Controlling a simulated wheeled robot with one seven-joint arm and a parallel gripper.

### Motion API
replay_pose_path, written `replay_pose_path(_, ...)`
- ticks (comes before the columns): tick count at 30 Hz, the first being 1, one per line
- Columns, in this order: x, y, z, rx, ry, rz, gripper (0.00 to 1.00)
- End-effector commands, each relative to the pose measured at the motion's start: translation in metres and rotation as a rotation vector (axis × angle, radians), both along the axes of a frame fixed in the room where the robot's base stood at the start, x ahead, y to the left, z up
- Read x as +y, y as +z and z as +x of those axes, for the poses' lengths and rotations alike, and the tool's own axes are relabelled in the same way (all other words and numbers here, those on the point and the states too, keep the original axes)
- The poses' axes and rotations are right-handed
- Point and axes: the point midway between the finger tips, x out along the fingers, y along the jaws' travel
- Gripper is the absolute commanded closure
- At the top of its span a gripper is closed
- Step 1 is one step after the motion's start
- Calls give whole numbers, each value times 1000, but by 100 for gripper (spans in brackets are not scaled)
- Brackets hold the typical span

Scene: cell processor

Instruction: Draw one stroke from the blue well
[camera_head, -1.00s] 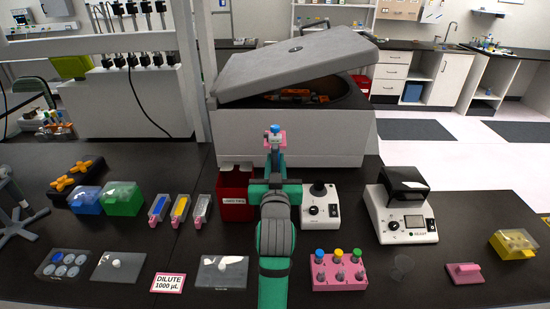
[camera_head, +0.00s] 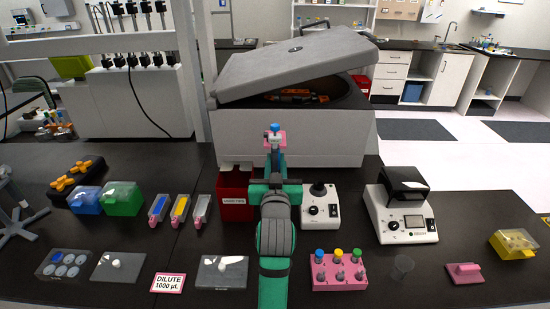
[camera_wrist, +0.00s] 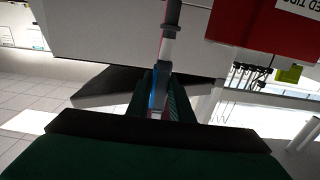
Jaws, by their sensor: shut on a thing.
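My gripper (camera_head: 275,158) is raised in front of the centrifuge, shut on a slim pipette with a blue top (camera_head: 275,128) and a pink part. In the wrist view the pipette's grey shaft (camera_wrist: 168,45) runs up from between my fingers (camera_wrist: 158,95); its tip is not clearly seen. A dark plate with round wells (camera_head: 66,264) sits at the front left.
A red used-tips bin (camera_head: 235,208) stands just left of my arm. A joystick-like device (camera_head: 319,210) is just right. A pink rack with coloured caps (camera_head: 339,283) and a clear cup (camera_head: 403,267) are in front. The centrifuge (camera_head: 290,138) blocks the back, lid raised.

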Motion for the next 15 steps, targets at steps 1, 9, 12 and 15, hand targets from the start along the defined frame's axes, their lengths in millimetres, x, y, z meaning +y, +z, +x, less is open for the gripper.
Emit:
replay_pose_path(1,-1,0,0,0,-2,0,89)
replay_pose_path(9,-1,5,0,-1,-2,0,89)
replay_pose_path(12,-1,6,0,0,-1,0,89)
replay_pose_path(15,0,6,-3,0,-1,0,89)
